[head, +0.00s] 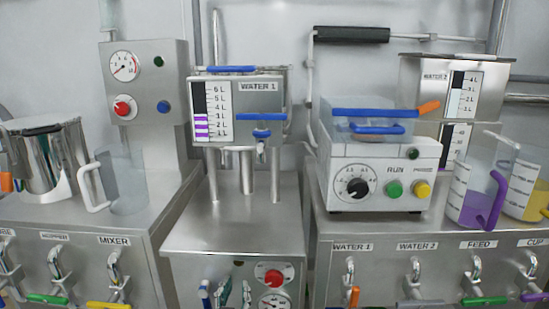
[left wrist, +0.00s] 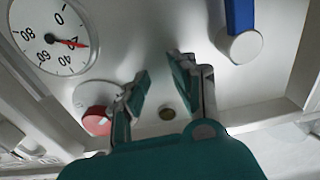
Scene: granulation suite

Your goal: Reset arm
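My left gripper (head: 235,292) shows at the bottom of the head view, in front of the steel cabinet below the WATER 1 tank. Only its teal and grey fingers show there; the arm behind them is out of frame. In the left wrist view the left gripper (left wrist: 156,82) has its two fingers spread apart with nothing between them. A red knob (left wrist: 97,120) is beside one finger, and a blue lever (left wrist: 240,18) is beyond the other; I cannot tell whether the fingers touch the panel. My right gripper is in neither view.
A dial gauge (left wrist: 50,38) is on the same panel. The WATER 1 tank (head: 268,88) stands above the cabinet. A clear jug (head: 124,181) and steel pot (head: 47,160) stand left. A white control unit (head: 330,157) and clear jugs (head: 474,196) stand right.

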